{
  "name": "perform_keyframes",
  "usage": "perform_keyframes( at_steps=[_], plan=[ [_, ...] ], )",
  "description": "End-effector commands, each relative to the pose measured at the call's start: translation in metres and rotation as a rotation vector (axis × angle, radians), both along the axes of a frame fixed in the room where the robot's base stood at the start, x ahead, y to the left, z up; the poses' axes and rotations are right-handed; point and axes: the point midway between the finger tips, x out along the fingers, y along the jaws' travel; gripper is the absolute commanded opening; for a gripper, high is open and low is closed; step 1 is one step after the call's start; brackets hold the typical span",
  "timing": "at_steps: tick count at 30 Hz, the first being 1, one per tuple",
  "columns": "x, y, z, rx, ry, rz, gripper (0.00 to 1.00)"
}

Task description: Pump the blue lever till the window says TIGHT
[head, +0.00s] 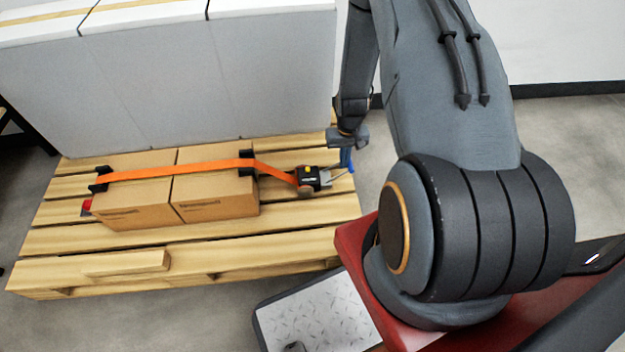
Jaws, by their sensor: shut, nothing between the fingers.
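The blue lever (351,168) shows as a small bright blue end on the ratchet (311,179), at the right edge of the pallet. The ratchet is a black block with a yellow spot on top. A grey metal arm runs from it toward the blue end. No window text can be read at this size. My gripper (346,158) points down right at the lever's blue end, shut with nothing held. Whether it touches the lever I cannot tell. The orange strap (205,170) runs from the ratchet over two cardboard boxes (215,196).
The boxes stand on a wooden pallet (190,240) with black corner guards (247,158) under the strap. Large grey-white blocks (210,85) stand behind them. A loose wood piece (125,263) lies on the pallet's front. Bare floor lies right of the pallet.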

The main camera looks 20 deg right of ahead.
Motion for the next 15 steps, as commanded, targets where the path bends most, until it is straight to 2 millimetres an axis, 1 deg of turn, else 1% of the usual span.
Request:
perform_keyframes(
  at_steps=[15],
  plan=[
    [0.0, 0.0, -0.02, 0.0, 0.001, 0.0, 0.0]
  ],
)
